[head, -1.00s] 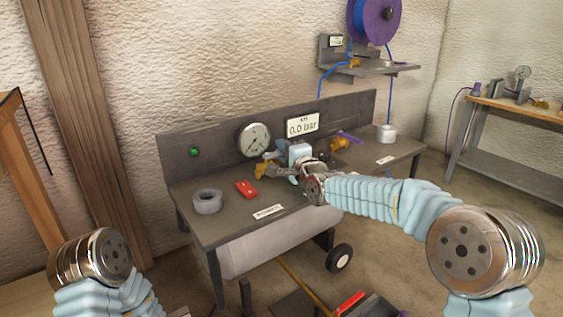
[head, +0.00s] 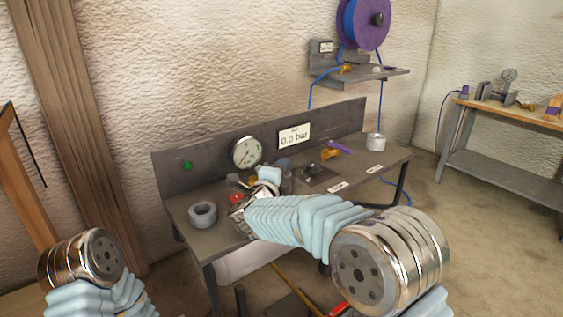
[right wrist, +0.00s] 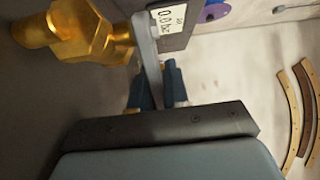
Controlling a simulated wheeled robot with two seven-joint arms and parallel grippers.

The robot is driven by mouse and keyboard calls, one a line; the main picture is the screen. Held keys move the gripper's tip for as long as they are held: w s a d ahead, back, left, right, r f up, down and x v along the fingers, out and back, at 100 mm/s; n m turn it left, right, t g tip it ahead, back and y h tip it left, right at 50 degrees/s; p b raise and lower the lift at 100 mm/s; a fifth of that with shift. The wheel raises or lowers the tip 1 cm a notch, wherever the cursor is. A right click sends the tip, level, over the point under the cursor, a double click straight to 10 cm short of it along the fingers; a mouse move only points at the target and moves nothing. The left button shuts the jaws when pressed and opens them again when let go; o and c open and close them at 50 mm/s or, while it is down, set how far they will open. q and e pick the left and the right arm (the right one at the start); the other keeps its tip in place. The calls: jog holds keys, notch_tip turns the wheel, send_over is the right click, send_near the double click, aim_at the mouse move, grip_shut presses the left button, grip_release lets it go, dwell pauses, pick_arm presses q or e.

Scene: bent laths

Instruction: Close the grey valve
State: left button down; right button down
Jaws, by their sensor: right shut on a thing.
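In the right wrist view, the brass valve body (right wrist: 88,35) fills the upper left. A flat grey lever (right wrist: 146,45) runs from beside it down between the blue fingertips of my right gripper (right wrist: 157,88), which is shut on it. In the head view, my right gripper (head: 269,177) is over the left part of the workbench, below the round gauge. The arm and gripper hide most of the valve there; only a bit of brass (head: 253,181) shows beside it. My left gripper is out of view; only its arm shows at the lower left.
A shelf with a purple reel (head: 367,22) hangs behind.

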jog(key=shift+s+m+g+h, duration=0.25)
jog(key=shift+m+h, duration=0.25)
jog(key=shift+h, duration=0.3)
jog(key=c, duration=1.2)
grip_release()
jog(key=v, duration=1.4)
jog(key=shift+w, duration=0.1)
